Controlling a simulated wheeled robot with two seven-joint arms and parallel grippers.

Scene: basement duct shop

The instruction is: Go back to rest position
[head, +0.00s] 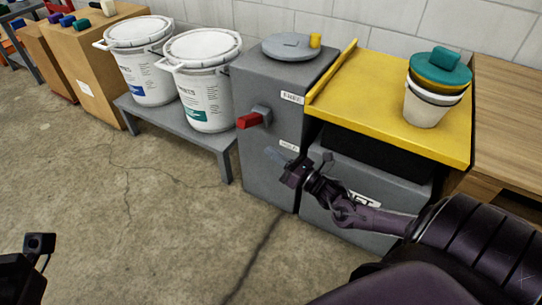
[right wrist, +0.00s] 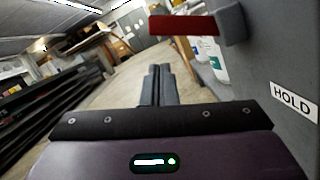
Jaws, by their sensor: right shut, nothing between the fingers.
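My right gripper (head: 290,174) is in front of the grey cabinet (head: 268,179), below its red-handled lever (head: 250,120). In the right wrist view its two fingers (right wrist: 157,85) are together with nothing between them. The red handle (right wrist: 184,25) crosses the top of that view, and a HOLD label (right wrist: 293,101) shows on the cabinet face at the right. My right arm reaches in from the lower right of the head view. A dark part of my left arm shows at the lower left edge, but its gripper fingers are not in view.
Two white buckets (head: 204,95) stand on a low grey bench (head: 193,126). A wooden table (head: 510,115) is at the right, cardboard boxes (head: 98,75) at the left. The concrete floor (head: 130,220) in front is clear.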

